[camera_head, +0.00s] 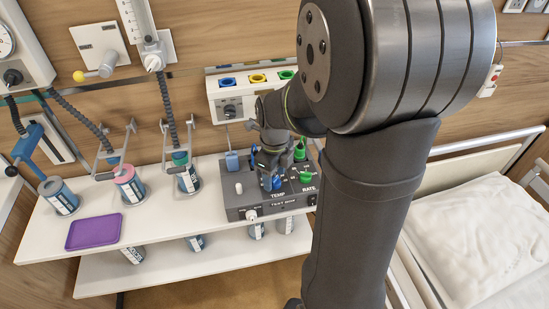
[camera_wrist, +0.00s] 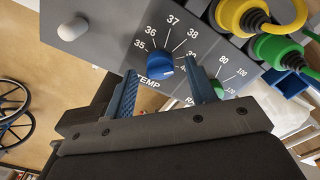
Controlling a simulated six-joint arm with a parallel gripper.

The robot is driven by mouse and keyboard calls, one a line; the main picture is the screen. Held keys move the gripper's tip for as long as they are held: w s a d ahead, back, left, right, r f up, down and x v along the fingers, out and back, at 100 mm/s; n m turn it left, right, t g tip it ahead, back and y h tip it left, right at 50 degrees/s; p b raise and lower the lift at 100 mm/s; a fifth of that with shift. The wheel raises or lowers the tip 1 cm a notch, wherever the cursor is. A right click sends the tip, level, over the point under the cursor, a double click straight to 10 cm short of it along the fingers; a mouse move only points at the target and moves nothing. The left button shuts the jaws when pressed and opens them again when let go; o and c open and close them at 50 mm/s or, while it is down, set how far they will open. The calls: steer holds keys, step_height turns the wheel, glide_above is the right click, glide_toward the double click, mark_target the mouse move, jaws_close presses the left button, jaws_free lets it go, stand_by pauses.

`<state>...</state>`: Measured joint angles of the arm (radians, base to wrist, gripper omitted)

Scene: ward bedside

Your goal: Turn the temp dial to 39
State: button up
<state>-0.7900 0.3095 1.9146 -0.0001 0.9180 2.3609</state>
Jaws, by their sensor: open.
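The blue temp dial (camera_wrist: 159,66) is on the grey panel of the monitor box, above the TEMP label, in the wrist view.
A green RATE dial (camera_head: 306,177) is just right of the temp dial. Yellow and green plugs (camera_wrist: 240,15) with cables are close by. A white knob (camera_wrist: 72,28) is to the left. A purple tray (camera_head: 94,232) and bottles stand left on the shelf; a bed is at right.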

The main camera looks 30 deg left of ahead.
mark_target(275, 178)
step_height(275, 178, up, 17)
stand_by(0.4)
stand_by(0.4)
step_height(275, 178, down, 17)
steer(key=shift+f, duration=0.2)
stand_by(0.4)
steer(key=shift+r, duration=0.1)
